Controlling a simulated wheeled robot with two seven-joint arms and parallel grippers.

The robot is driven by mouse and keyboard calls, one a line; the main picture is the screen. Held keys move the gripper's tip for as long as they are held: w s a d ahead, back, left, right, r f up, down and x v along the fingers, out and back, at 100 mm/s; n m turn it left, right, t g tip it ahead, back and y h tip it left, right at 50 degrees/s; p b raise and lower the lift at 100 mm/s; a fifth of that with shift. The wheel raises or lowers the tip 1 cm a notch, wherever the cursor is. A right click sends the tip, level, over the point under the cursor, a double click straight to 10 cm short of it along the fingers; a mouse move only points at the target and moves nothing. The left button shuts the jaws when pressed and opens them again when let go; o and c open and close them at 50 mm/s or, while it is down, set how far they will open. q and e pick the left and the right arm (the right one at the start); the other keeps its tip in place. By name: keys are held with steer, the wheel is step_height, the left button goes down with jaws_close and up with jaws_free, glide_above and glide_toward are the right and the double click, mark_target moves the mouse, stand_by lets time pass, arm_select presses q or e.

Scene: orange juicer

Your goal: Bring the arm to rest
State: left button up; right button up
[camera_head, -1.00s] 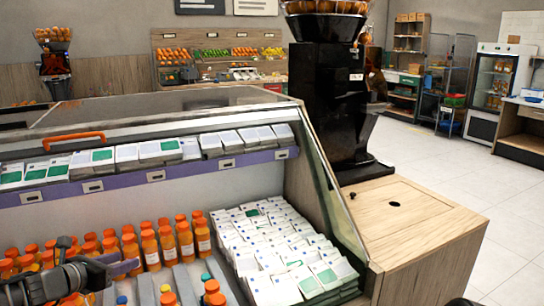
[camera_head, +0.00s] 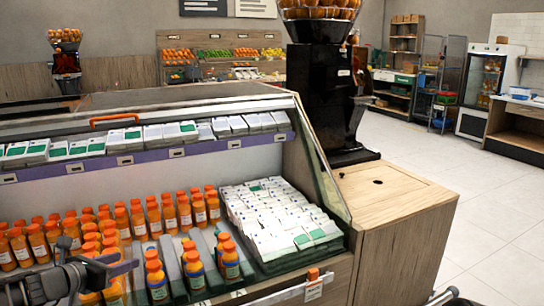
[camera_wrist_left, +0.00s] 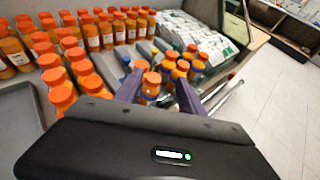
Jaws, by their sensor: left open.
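My left gripper (camera_head: 122,264) shows at the lower left of the head view, in front of the display case with its arm coming in from the left. In the left wrist view its two purplish fingers (camera_wrist_left: 158,92) stand apart. Orange-capped juice bottles show beyond and between them; I see nothing held. My right gripper is not in view.
The display case (camera_head: 310,175) holds rows of orange-capped bottles (camera_head: 184,212) and white packs (camera_head: 285,225). A black juicer (camera_head: 318,95) stands on the wooden counter (camera_head: 395,190) to the right. Open tiled floor (camera_head: 490,215) lies at the right.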

arm_select(q)
steer(key=s+d+f+m+g+y+b, duration=0.15)
steer(key=s+f+m, duration=0.3)
steer(key=f, duration=0.55)
steer(key=s+d+f+m+g+y, duration=0.1)
steer(key=s+d+f+m+g, duration=0.25)
steer(key=f+m, duration=0.45)
steer(key=s+d+f+m+g+y+b, duration=0.1)
steer(key=s+f+m+g, duration=0.2)
steer(key=f, duration=0.9)
steer(key=s+d+f+m+g+h+b, duration=0.2)
steer(key=s+d+f+m+b, duration=0.2)
steer(key=s+d+f+m, duration=0.55)
steer(key=s+d+f+m+g+h+b, duration=0.15)
steer(key=s+d+f+m+b, duration=0.3)
steer(key=s+d+f, duration=0.9)
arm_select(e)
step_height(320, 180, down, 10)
arm_select(q)
step_height(320, 180, up, 25)
steer(key=s+d+p, duration=0.2)
steer(key=p, duration=2)
steer(key=shift+s+d+f+m+p, duration=0.15)
steer(key=shift+s+m+p, duration=0.2)
steer(key=shift+m, duration=0.1)
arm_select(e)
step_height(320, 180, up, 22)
